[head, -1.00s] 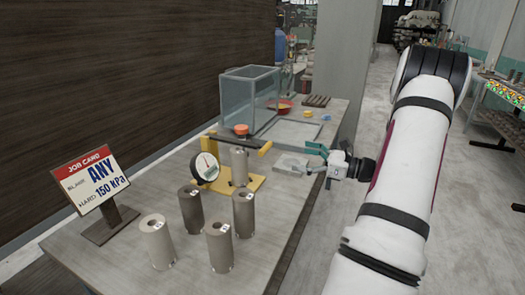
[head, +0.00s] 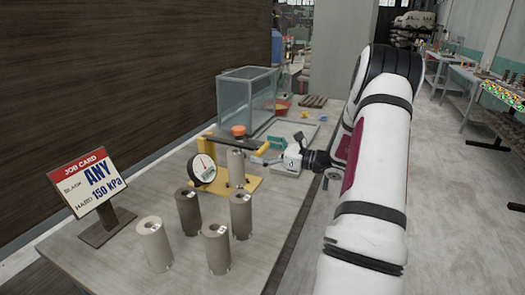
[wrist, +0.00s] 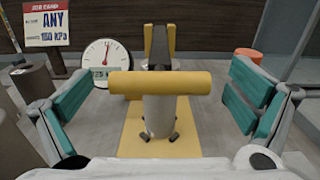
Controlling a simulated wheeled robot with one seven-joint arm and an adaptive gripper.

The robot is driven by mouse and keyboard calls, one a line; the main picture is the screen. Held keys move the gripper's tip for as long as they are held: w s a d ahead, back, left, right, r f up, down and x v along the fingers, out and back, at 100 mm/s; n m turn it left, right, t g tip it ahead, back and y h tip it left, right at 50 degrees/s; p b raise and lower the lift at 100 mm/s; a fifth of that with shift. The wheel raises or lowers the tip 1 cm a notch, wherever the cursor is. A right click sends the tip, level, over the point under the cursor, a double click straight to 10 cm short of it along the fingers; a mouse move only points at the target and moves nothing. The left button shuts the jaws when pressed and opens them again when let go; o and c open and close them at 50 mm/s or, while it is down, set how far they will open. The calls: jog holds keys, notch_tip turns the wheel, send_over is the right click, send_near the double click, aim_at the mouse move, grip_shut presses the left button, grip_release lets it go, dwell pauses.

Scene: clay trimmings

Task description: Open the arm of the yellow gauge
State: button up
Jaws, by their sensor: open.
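The yellow gauge stands on the bench with a white round dial (head: 202,169) and a yellow base (wrist: 127,132). Its dark arm (head: 238,140) lies lowered, roughly level, over a grey cylinder (wrist: 158,118) standing on the base. The arm ends in a yellow crossbar handle (wrist: 160,83), nearest the wrist camera. My gripper (wrist: 160,95) is open, with one teal-padded finger on each side of the handle and gaps between. In the head view my gripper (head: 272,155) is at the handle end of the gauge, partly hiding it.
Several grey cylinders stand in front of the gauge, one of them here (head: 155,244). A job card (head: 88,183) reading "ANY" and "150 kPa" stands at left. A clear box (head: 247,98) and an orange-topped object (head: 238,130) are behind. A dark wall runs along the left.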

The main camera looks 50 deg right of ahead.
jog(key=shift+c, duration=0.2)
jog(key=c, duration=1.6)
jog(key=shift+r+p, duration=0.4)
jog(key=shift+r, duration=0.1)
notch_tip(320, 180, up, 11)
jog(key=w+a+g+h+p, duration=0.1)
jog(key=w+g+h+p, duration=0.15)
jog(key=g+p, duration=0.5)
notch_tip(320, 180, up, 5)
jog(key=g+p, duration=0.2)
send_over(241, 144)
jog(key=shift+d+f+t+h, duration=0.1)
jog(key=shift+f+t+h, duration=0.1)
jog(key=shift+t+h, duration=0.05)
jog(key=w+a+r+b, duration=0.1)
jog(key=w+r+b, duration=0.1)
jog(key=w, duration=0.3)
jog(key=shift+a+r+b, duration=0.3)
jog(key=shift+a+r, duration=0.05)
jog(key=shift+r, duration=0.35)
jog(key=shift+w+a+r+b, duration=0.2)
jog(key=shift+w+r, duration=0.05)
jog(key=shift+w, duration=0.25)
jog(key=shift+w+a+r+b, duration=0.15)
jog(key=shift+w+r+b, duration=0.1)
jog(key=shift+w, duration=0.2)
